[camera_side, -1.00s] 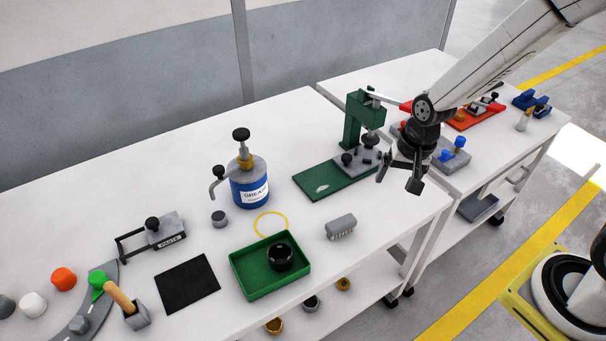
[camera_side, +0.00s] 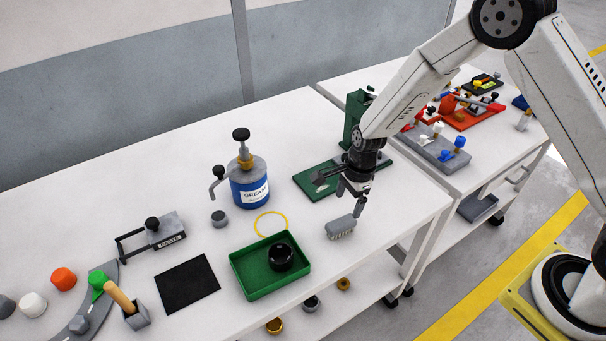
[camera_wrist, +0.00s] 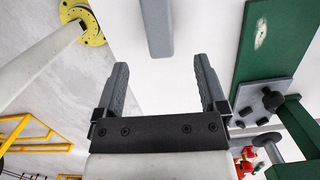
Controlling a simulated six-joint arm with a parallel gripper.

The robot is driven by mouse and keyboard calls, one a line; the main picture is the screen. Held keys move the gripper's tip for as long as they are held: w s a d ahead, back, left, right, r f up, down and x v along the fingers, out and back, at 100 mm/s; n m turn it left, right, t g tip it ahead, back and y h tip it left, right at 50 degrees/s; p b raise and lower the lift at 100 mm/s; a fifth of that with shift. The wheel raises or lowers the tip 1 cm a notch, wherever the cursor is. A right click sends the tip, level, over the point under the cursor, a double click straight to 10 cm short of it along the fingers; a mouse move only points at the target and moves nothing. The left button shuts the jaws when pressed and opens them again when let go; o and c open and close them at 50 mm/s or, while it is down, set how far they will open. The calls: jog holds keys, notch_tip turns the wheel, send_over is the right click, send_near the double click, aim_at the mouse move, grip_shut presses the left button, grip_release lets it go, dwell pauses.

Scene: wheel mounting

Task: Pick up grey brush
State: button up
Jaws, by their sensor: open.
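The grey brush (camera_side: 340,227) lies on the white table near its front edge, with pale bristles along its lower side. My gripper (camera_side: 350,200) is open and empty just above and behind the brush, pointing down. In the wrist view the brush (camera_wrist: 157,28) shows at the top as a grey bar. It lies ahead of my open fingers (camera_wrist: 161,66), in line with the gap between them, and its far end is cut off by the frame edge.
A green tray (camera_side: 240,281) holding a black cup (camera_side: 281,256) stands left of the brush. A yellow ring (camera_side: 259,220) lies behind the tray. A green press (camera_side: 354,115) with its base plate is behind my gripper. A blue grease can (camera_side: 249,190) stands further left.

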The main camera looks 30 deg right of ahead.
aim_at(341, 222)
jog(key=shift+f, duration=0.1)
jog(key=shift+a+f, duration=0.2)
jog(key=shift+f, duration=0.95)
jog(key=shift+f, duration=0.15)
jog(key=shift+a+f, duration=0.2)
jog(key=shift+f, duration=0.6)
jog(key=shift+a+f, duration=0.15)
jog(key=shift+f, duration=0.65)
jog(key=shift+a+f, duration=0.2)
jog(key=shift+f, duration=0.6)
grip_shut()
jog(key=shift+r, duration=0.2)
